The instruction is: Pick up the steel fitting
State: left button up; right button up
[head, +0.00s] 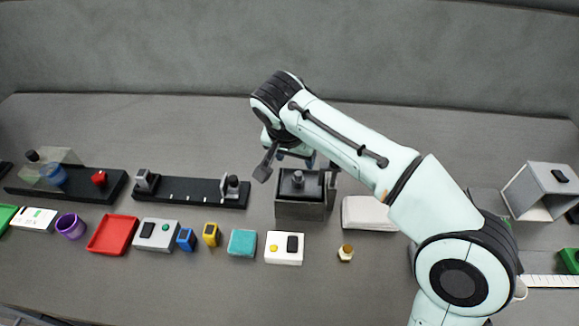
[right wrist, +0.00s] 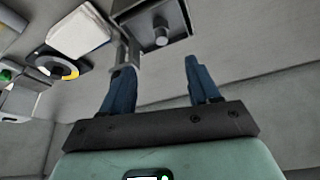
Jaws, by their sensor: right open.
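I cannot tell for sure which piece is the steel fitting. A small fitting-like piece (head: 345,253) with a brownish top and pale base stands alone on the table, right of the white button box. A grey metal knob or cylinder (head: 298,178) sits on top of the dark metal box (head: 300,209); this knob also shows in the right wrist view (right wrist: 161,36). My right gripper (right wrist: 160,75) is open with nothing between its blue fingers. It is near the dark box, partly hidden by my arm in the head view. My left gripper is not in view.
A grey post stands beside the dark box. A white block (head: 368,213) lies to its right. A white button box (head: 284,248), teal block (head: 242,242), and red tray (head: 112,235) line the front. A black rail fixture (head: 190,192) is left. The table behind is clear.

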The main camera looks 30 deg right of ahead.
aim_at(298, 174)
jog(key=x, duration=0.4)
jog(key=b+x, duration=0.1)
jog(key=x, duration=0.2)
jog(key=shift+s, duration=0.3)
jog(key=x, duration=0.5)
jog(key=shift+w+a+f, duration=0.25)
jog(key=shift+w+f, duration=0.1)
jog(key=shift+f, duration=0.05)
grip_shut()
